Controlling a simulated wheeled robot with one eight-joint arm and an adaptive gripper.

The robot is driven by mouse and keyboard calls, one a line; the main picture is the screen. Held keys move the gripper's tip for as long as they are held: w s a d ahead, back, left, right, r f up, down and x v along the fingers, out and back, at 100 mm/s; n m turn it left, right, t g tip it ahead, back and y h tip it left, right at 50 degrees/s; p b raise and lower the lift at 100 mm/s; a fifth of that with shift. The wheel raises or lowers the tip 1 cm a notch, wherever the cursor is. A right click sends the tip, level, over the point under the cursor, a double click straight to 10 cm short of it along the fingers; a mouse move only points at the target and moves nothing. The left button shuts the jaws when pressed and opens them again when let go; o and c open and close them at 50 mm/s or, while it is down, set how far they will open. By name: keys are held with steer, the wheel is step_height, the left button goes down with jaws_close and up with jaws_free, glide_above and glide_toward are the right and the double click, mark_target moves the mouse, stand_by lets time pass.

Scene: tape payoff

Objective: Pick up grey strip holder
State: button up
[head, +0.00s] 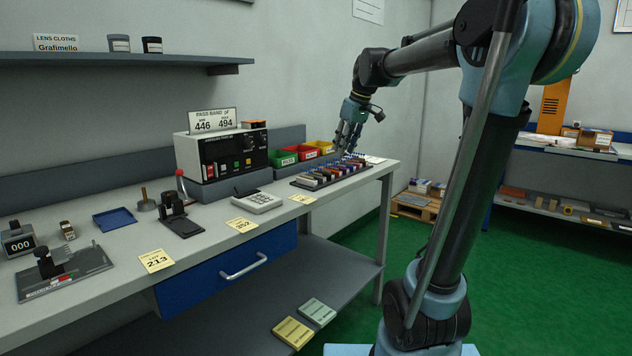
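A dark tray (295,184) lies on the right end of the workbench. It carries a row of small strip holders (326,174) in brown, blue, red, dark and pale tones. They are too small here for me to single out the grey one for certain. My gripper (347,149) hangs pointing down over the far right part of this row. Its fingers look apart, with nothing visible between them. The fingertips overlap the far holders in this view, so I cannot tell whether they touch any.
Green (283,159), red (304,153) and yellow (323,147) bins stand behind the tray, close to my gripper. A black-fronted instrument (222,157) stands left of them. A white keypad device (258,202) and yellow note cards (242,225) lie in front.

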steer(key=w+a+r+n, duration=0.1)
steer(key=w+a+r, duration=0.2)
steer(key=w+a, duration=0.15)
glide_above(316, 175)
steer(key=s+d, duration=0.1)
steer(key=d, duration=0.1)
steer(key=shift+n, duration=0.3)
step_height(316, 175, down, 11)
steer(key=shift+r, duration=0.1)
steer(key=shift+a+x, duration=0.2)
steer(key=shift+x, duration=1.1)
steer(key=shift+a+x, duration=0.25)
steer(key=shift+x, duration=1.05)
steer(key=shift+w+r, duration=0.15)
jaws_close()
